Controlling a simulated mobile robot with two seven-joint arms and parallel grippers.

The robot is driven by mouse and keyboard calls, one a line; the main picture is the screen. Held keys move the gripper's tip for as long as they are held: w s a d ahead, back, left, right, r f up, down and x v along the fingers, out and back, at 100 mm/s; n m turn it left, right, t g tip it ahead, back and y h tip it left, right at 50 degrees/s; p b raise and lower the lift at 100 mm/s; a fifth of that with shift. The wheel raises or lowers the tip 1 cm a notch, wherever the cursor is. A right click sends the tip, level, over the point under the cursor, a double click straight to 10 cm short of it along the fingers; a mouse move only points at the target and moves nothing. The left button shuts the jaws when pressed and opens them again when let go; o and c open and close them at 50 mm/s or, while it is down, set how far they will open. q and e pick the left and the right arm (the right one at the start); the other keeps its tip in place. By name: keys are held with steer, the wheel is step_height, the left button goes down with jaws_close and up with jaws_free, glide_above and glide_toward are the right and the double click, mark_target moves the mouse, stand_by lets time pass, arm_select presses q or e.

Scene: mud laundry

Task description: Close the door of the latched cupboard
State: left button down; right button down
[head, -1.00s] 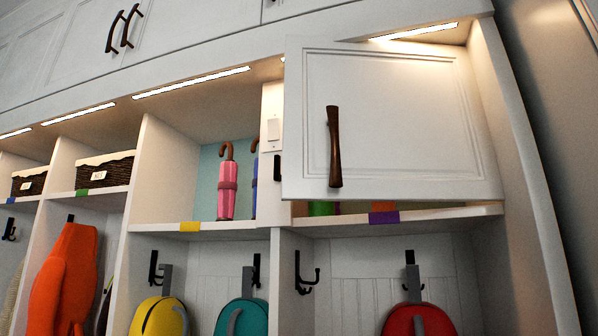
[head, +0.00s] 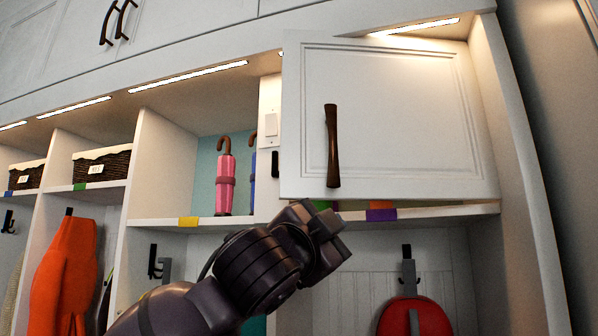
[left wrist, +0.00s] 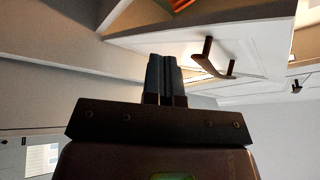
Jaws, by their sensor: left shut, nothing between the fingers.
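The cupboard door (head: 400,120) is a white panel with a dark vertical handle (head: 332,146). It stands ajar in the head view, its left edge out in front of the compartment and a gap above the shelf below it. A white plate (head: 271,124) and a small dark piece (head: 275,164) sit on the divider left of the door. My left gripper (head: 338,222) is shut and empty, just below the door's lower left part. In the left wrist view the shut fingertips (left wrist: 164,60) point toward the door (left wrist: 180,42) and its handle (left wrist: 215,64). Contact cannot be told. My right gripper is out of view.
The shelf edge (head: 440,212) carries a purple tag (head: 382,215) below the door. A pink umbrella (head: 226,180) stands in the compartment to the left. Hooks and a red bag (head: 415,316) hang below. A cabinet side wall (head: 525,170) bounds the right.

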arm_select(q)
steer(key=s+d+r+t+y, duration=0.2)
steer(key=s+r+y, duration=0.3)
steer(key=s+r, duration=0.45)
steer(key=n+g+y+p, duration=0.1)
steer(key=g+y+p, duration=0.1)
steer(key=y, duration=0.7)
glide_toward(299, 179)
steer(key=w+p, duration=0.1)
steer(key=w, duration=0.1)
steer(key=w+p, duration=0.1)
steer(key=w, duration=0.1)
steer(key=w+p, duration=0.1)
steer(key=w, duration=0.1)
steer(key=shift+w+a+f, duration=0.15)
steer(key=shift+w+a, duration=0.05)
steer(key=shift+a, duration=0.15)
steer(key=shift+w+p, duration=0.3)
steer(key=shift+w, duration=0.25)
steer(key=shift+w, duration=0.1)
